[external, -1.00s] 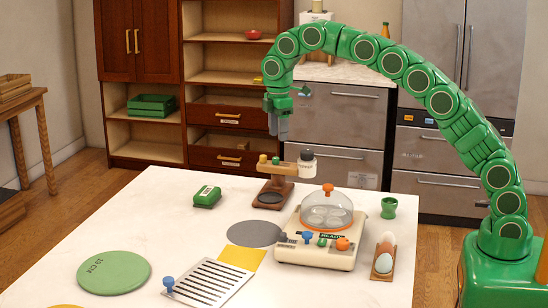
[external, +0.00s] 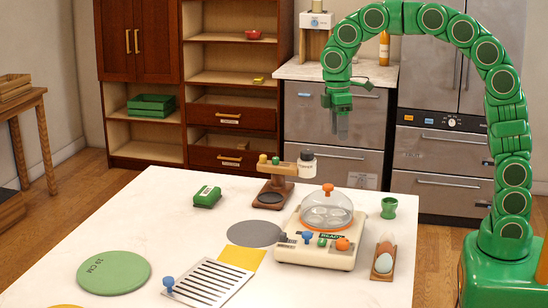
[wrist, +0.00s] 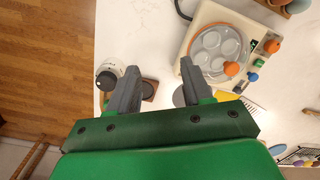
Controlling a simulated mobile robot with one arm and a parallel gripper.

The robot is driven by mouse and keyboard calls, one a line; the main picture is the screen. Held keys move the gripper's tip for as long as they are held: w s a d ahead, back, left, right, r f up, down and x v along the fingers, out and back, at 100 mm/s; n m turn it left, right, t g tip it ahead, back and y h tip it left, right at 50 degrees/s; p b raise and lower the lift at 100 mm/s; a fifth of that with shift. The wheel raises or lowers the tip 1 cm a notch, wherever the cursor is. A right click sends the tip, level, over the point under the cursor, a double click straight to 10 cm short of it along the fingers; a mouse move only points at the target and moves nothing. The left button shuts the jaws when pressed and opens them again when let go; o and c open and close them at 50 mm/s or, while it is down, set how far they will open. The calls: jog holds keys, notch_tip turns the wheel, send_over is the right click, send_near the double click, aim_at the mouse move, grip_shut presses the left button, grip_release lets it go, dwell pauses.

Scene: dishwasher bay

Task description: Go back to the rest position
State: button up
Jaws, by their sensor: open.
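The gripper touches none of these.
On the table are the egg cooker (external: 318,238) with its clear dome, a wooden stand (external: 275,190), a green box (external: 207,196), a green cup (external: 389,207), an egg holder (external: 382,272), a slotted rack (external: 212,283) and a green disc (external: 113,272). Cabinets and steel appliances (external: 440,155) stand behind.

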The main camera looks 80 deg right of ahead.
jog(key=s+a+f+m, duration=0.1)
jog(key=s+f+m, duration=0.1)
jog(key=s, duration=0.9)
jog(key=s+a+f+m, duration=0.1)
jog(key=s+a+f, duration=0.1)
jog(key=s, duration=1)
jog(key=s+a+f+m+g, duration=0.1)
jog(key=s+f+m, duration=0.1)
jog(key=s, duration=1)
jog(key=shift+a+f+m, duration=0.2)
jog(key=shift+f+m, duration=0.1)
jog(key=shift+f, duration=0.45)
jog(key=shift+c, duration=0.4)
